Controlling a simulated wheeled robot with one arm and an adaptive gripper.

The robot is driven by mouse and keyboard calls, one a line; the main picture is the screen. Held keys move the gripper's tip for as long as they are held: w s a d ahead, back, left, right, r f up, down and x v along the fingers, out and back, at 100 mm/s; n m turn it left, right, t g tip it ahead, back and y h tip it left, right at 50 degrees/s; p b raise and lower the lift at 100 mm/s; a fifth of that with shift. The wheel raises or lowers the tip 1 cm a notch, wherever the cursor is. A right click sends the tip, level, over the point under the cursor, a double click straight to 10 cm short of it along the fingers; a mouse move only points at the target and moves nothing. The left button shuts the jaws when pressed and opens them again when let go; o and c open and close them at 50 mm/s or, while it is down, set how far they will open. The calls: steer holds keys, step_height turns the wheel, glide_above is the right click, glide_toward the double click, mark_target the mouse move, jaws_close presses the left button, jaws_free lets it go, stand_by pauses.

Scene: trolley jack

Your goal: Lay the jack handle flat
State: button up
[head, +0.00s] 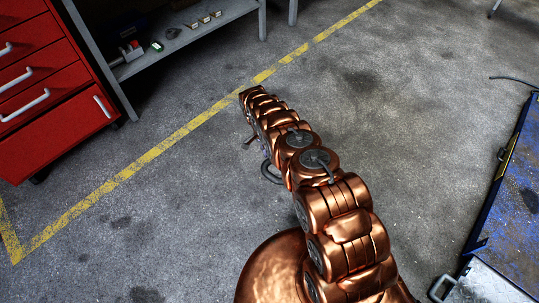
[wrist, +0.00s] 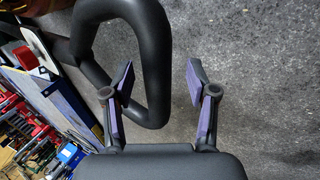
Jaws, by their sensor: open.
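The jack handle (wrist: 157,62), a black tube bent into a closed loop, fills the upper left of the wrist view. My gripper (wrist: 160,76) is open, with purple-padded fingers on either side of the loop's right bar in the picture. The bar shows in the gap, and no finger is seen pressing on it. I cannot tell how deep between the fingers it sits. In the head view my copper arm hides the gripper and most of what is below it. A small dark curved piece beside the arm may be part of the handle.
A red drawer cabinet (head: 45,80) stands at the left beside a grey shelf unit (head: 190,38). A blue platform (head: 515,200) lies along the right edge. A yellow line (head: 160,148) crosses the grey floor. Open floor lies on both sides of my arm.

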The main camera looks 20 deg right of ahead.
steer(key=v, duration=1.2)
stand_by(0.4)
